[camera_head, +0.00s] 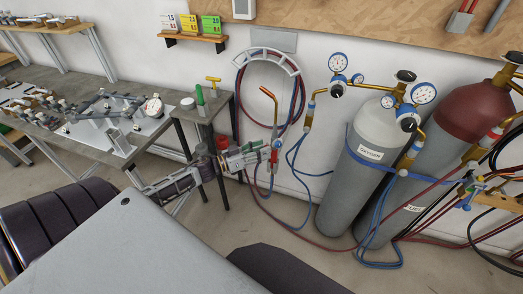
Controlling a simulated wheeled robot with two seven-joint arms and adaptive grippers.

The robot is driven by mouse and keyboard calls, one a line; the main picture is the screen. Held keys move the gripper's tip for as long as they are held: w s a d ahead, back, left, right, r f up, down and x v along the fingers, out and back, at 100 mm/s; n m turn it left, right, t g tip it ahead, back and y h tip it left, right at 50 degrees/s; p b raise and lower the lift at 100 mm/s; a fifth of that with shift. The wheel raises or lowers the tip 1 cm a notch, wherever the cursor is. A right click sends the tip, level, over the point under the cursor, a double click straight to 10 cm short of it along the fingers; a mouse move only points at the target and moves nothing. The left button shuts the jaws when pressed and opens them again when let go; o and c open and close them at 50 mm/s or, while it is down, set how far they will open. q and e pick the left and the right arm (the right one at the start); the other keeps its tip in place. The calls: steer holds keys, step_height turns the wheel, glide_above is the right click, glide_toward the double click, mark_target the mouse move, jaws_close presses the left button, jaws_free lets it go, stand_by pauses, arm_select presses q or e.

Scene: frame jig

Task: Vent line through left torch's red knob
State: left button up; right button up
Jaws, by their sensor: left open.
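The left torch (274,128) stands upright with its copper tip bent to the left, in front of the hose coil. Red and blue hoses hang below the torch. My right gripper is not in view.
Two gas cylinders, one grey (352,190) and one with a maroon top (474,112), stand at the right with gauges (424,93). Hoses loop across the floor. A jig table (70,149) is at the left. A grey surface (130,250) fills the front.

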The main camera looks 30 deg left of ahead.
arm_select(q)
steer(key=shift+w+d, duration=0.15)
steer(key=shift+w, duration=0.05)
steer(key=shift+c, duration=0.3)
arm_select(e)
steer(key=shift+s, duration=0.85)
